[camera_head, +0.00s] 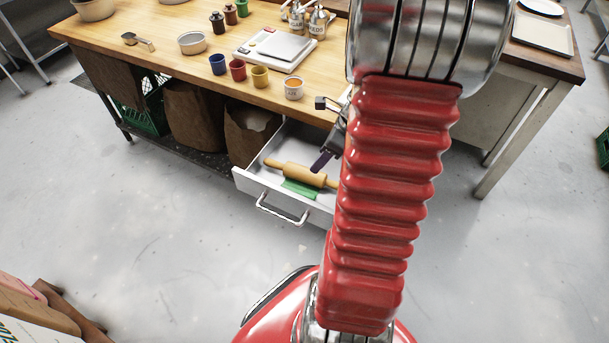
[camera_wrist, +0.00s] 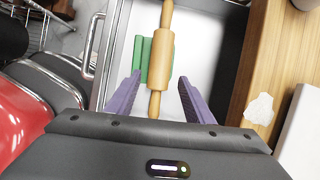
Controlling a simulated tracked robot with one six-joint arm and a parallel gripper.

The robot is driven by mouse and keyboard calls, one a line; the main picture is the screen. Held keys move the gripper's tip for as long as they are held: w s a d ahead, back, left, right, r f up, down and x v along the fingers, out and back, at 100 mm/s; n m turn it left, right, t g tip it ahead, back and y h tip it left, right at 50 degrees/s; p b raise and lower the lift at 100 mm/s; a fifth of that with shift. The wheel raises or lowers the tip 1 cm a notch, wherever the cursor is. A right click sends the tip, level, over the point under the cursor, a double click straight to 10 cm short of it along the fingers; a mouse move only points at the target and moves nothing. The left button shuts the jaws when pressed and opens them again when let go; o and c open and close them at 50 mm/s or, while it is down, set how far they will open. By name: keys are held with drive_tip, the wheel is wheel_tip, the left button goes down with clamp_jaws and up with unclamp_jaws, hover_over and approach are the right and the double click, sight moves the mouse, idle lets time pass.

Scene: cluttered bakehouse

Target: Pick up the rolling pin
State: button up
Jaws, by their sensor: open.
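The wooden rolling pin (camera_head: 300,174) lies in an open white drawer (camera_head: 245,178) below the wooden table, on top of a green item (camera_head: 301,188). In the wrist view the rolling pin (camera_wrist: 160,58) runs lengthwise up the picture, over the green item (camera_wrist: 139,55). My gripper (camera_wrist: 161,95) is open, with one purple finger on each side of the pin's near handle. Nothing is between the fingers that they visibly touch. In the head view my gripper (camera_head: 322,160) shows at the drawer, partly hidden behind my red arm, which also covers the drawer's right part.
The drawer's metal handle (camera_head: 283,209) faces the open floor. The wooden table (camera_head: 150,22) above holds several coloured cups, a white scale (camera_head: 275,50) and a metal bowl (camera_head: 192,43). Brown sacks (camera_head: 195,115) stand left of the drawer. The floor in front is clear.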

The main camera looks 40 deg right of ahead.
sight(308, 171)
drive_tip(key=shift+x, duration=2.8)
drive_tip(key=shift+x, duration=2.6)
drive_tip(key=shift+w+r, duration=0.1)
drive_tip(key=shift+w, duration=0.05)
drive_tip(key=shift+c, duration=0.6)
clamp_jaws()
drive_tip(key=shift+r, duration=0.2)
drive_tip(key=shift+r, duration=4.85)
